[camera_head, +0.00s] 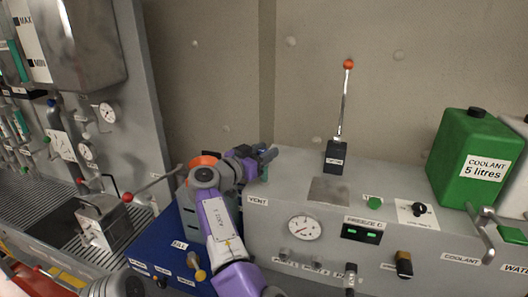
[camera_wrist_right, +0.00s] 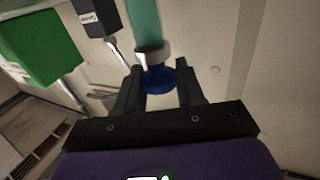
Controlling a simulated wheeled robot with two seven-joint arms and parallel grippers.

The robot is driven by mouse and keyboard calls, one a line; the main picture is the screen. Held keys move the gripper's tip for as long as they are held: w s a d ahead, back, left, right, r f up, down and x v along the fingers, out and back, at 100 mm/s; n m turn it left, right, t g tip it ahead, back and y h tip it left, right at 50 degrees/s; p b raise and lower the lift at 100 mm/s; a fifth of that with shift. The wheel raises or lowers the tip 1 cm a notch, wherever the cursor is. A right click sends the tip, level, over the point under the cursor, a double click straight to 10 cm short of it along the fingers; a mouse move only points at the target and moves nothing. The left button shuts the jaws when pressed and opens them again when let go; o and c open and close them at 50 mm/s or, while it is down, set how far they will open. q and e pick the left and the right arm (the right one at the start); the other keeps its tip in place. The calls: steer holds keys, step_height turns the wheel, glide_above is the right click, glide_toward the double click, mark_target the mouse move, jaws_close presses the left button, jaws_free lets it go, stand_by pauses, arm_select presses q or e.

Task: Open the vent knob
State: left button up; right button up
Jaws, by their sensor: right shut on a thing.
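A blue knob (camera_wrist_right: 158,80) sits under a white collar on the end of a teal pipe (camera_wrist_right: 146,25) in the right wrist view. My right gripper (camera_wrist_right: 159,72) has one dark finger on each side of the knob and is shut on it. In the head view, my right gripper (camera_head: 267,158) is behind the left end of the grey console, past the VENT label (camera_head: 258,201). There my purple wrist and fingers mostly hide the knob. My left gripper is not in view.
The grey console (camera_head: 290,180) carries a red-tipped lever (camera_head: 347,68), a gauge (camera_head: 303,228) and a green coolant can (camera_head: 474,160). Another red-tipped lever (camera_head: 128,197) stands left of my right arm. A concrete wall (camera_head: 215,75) rises behind.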

steer(key=o, duration=0.8)
steer(key=shift+r, duration=0.4)
steer(key=shift+c, duration=0.2)
steer(key=shift+o, duration=0.9)
steer(key=shift+f, duration=0.2)
steer(key=shift+s+a+f, duration=0.1)
steer(key=shift+s+a, duration=0.05)
steer(key=shift+s, duration=0.05)
steer(key=b+v, duration=0.2)
steer(key=v, duration=0.5)
